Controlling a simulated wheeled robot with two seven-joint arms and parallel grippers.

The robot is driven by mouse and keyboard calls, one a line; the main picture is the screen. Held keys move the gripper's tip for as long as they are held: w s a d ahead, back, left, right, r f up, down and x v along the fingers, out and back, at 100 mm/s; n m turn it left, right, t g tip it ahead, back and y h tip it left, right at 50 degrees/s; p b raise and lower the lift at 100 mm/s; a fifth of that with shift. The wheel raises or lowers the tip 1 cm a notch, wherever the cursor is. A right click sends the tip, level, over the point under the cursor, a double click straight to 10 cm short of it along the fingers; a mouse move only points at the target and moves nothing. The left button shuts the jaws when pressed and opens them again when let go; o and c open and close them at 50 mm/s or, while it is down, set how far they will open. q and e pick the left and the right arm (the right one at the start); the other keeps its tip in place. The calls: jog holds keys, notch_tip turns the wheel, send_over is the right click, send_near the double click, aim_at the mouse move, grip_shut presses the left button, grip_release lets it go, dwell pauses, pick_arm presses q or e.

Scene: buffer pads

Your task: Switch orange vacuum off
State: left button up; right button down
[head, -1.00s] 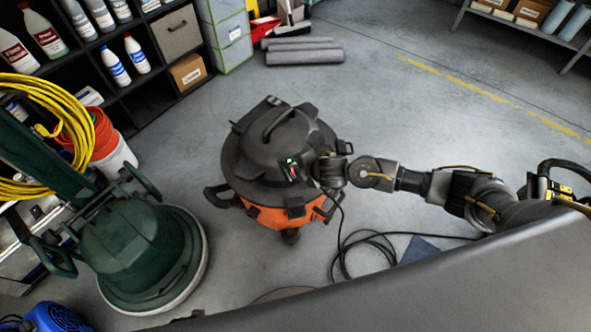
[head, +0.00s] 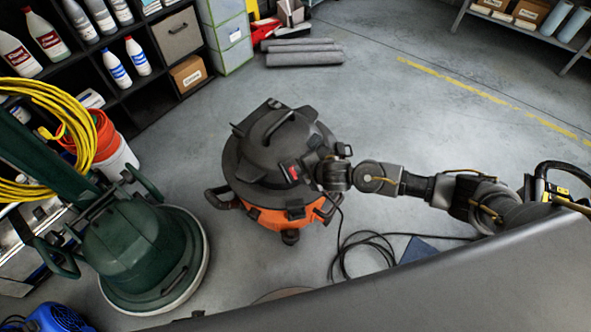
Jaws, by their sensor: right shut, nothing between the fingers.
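The orange vacuum (head: 262,216) stands upright on the floor in the middle of the head view, with a dark grey lid and a top handle. Its switch panel (head: 291,172) is on the lid's right side and shows red, with no green light visible. My right gripper (head: 309,172) is at the right of the panel, shut and empty, its tips close to the switch. I cannot tell whether they touch it. The wrist hides part of the lid's right side. My left gripper is not in view.
A green floor machine (head: 140,250) stands left of the vacuum. A black cable (head: 345,250) lies coiled on the floor at the vacuum's right. Shelves with bottles (head: 115,62) are at the upper left. Grey rolls (head: 304,53) lie behind.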

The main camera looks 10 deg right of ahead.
jog(key=p+v, duration=0.2)
jog(key=v, duration=0.1)
jog(key=shift+s+d+r, duration=0.1)
jog(key=shift+r, duration=0.05)
dwell(0.6)
